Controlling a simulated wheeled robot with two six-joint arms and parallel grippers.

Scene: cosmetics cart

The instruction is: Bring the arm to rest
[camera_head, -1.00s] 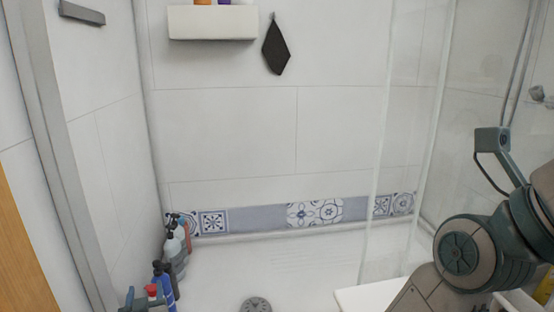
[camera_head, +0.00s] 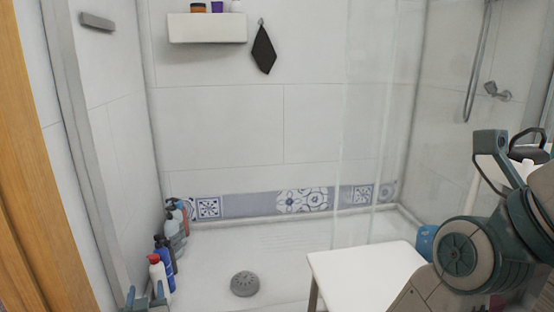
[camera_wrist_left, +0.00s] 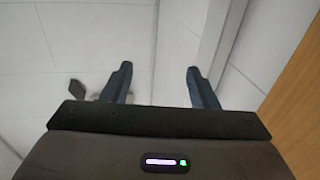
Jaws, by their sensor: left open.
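My left gripper (camera_head: 147,299) shows only at the bottom left edge of the head view, near the bottles. In the left wrist view my left gripper (camera_wrist_left: 160,84) has its two dark fingers wide apart with nothing between them. Behind them are pale tiled surfaces. My right arm (camera_head: 470,255) stands folded at the right of the head view, beside a white table. Its gripper is not visible.
Several bottles (camera_head: 164,262) stand along the left shower wall. A white table (camera_head: 365,270) is at the lower right. A round drain (camera_head: 244,284) lies in the open shower floor. A white shelf (camera_head: 207,28) and dark cloth (camera_head: 263,50) hang on the wall.

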